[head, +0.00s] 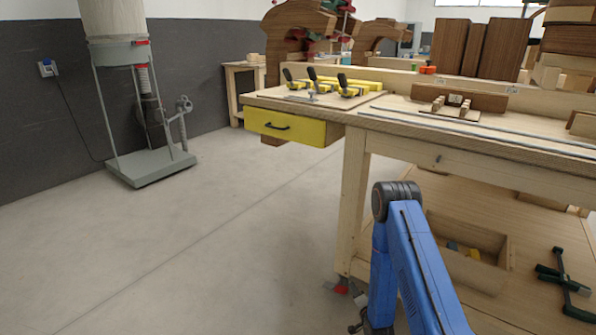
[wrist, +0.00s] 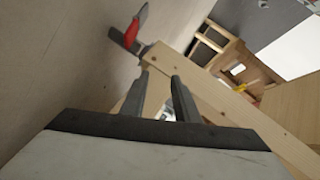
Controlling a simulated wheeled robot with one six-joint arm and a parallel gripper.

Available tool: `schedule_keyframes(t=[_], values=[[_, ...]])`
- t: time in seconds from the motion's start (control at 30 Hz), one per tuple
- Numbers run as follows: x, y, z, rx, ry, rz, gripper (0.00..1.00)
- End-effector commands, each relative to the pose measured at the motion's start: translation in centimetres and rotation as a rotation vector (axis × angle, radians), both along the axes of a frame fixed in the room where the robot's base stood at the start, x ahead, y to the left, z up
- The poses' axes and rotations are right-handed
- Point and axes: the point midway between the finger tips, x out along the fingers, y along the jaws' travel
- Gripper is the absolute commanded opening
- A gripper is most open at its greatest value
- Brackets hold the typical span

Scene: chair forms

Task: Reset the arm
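My blue arm (head: 405,265) is folded in the head view, in front of the wooden workbench (head: 480,146), with its elbow joint below the bench top. My gripper (wrist: 161,77) shows in the wrist view with its two dark fingers apart and nothing between them. The fingers point toward a pale wooden bench leg (wrist: 215,101) with a red-and-grey foot (wrist: 130,36). I cannot tell whether the fingertips touch the leg. The head view does not clearly show the fingers.
The bench has a yellow drawer (head: 292,127), clamps (head: 342,85) on top, and a lower shelf with an open wooden box (head: 470,257) and a green clamp (head: 563,280). A dust collector (head: 150,168) stands by the left wall. The concrete floor between is clear.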

Motion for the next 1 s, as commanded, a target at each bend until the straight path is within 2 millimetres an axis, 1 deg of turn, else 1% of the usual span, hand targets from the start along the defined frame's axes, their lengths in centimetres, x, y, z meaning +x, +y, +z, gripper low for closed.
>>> schedule_keyframes(t=[0.03, 0.2, 0.33, 0.5, 0.77, 1.0], values=[[0.8, -0.1, 1.6, -0.019, 0.004, 0.004, 0.28], [2.3, -0.3, 5.5, -0.093, 0.042, 0.023, 0.28], [3.1, -0.5, 8.6, -0.148, 0.07, 0.037, 0.28], [3.6, -0.8, 12.8, -0.218, 0.108, 0.056, 0.28], [3.3, -1.3, 19.1, -0.319, 0.169, 0.091, 0.28], [1.8, -1.9, 24.9, -0.407, 0.224, 0.126, 0.28]])
